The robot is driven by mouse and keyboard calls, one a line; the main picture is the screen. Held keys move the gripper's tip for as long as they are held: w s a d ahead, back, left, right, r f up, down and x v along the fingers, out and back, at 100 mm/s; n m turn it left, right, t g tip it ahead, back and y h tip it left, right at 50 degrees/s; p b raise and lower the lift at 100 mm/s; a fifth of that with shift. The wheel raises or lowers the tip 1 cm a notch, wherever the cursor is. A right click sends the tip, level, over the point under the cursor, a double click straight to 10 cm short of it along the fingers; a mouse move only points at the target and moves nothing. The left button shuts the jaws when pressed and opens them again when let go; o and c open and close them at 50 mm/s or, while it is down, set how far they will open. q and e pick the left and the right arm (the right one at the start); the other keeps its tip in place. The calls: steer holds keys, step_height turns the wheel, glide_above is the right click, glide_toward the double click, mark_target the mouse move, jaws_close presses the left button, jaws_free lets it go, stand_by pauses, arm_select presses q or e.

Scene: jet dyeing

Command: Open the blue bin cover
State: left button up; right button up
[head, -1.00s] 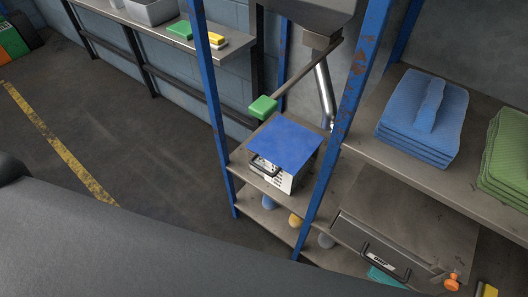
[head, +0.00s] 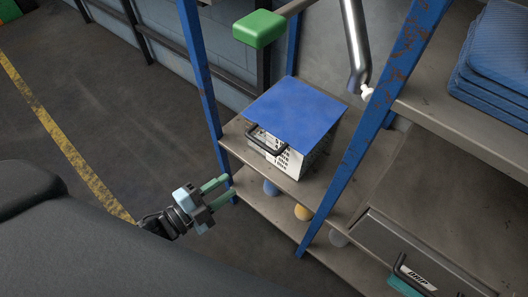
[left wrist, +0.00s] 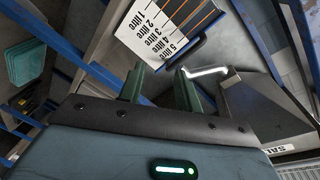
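The blue bin cover (head: 296,115) lies flat over a white bin (head: 285,160) on the middle shelf of the blue-posted rack. A dark handle (head: 265,146) sticks out at the cover's front edge. In the left wrist view the bin's white face with litre marks (left wrist: 155,30) shows at the top, with a dark handle (left wrist: 184,54) below it. My left gripper (head: 231,188) is open and empty, left of and lower than the bin, near the front-left post. Its fingers (left wrist: 160,82) are apart in the left wrist view. My right gripper is out of view.
Blue rack posts (head: 202,90) stand left and right (head: 360,130) of the bin. A green block (head: 259,28) on a bar and a metal pipe (head: 355,45) are above and behind. A drawer marked DRIP (head: 415,277) is at lower right. Floor at left is clear.

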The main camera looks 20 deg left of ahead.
mark_target(260, 143)
arm_select(q)
steer(key=shift+w+d+r+m+h+b, duration=0.9)
steer(key=shift+w+m, duration=0.75)
steer(key=shift+w, duration=0.5)
steer(key=shift+w+d+r+m+h+b, duration=0.55)
steer(key=shift+w+d+m+h+b, duration=0.35)
steer(key=shift+w+m+b, duration=0.95)
steer(key=shift+w+d+r+m+h+b, duration=0.45)
steer(key=shift+w+d+r+m+h, duration=0.7)
steer(key=shift+w, duration=1.35)
steer(key=shift+a+f+m, duration=0.25)
steer(key=shift+a+f, duration=0.15)
steer(key=shift+c, duration=0.4)
jaws_close()
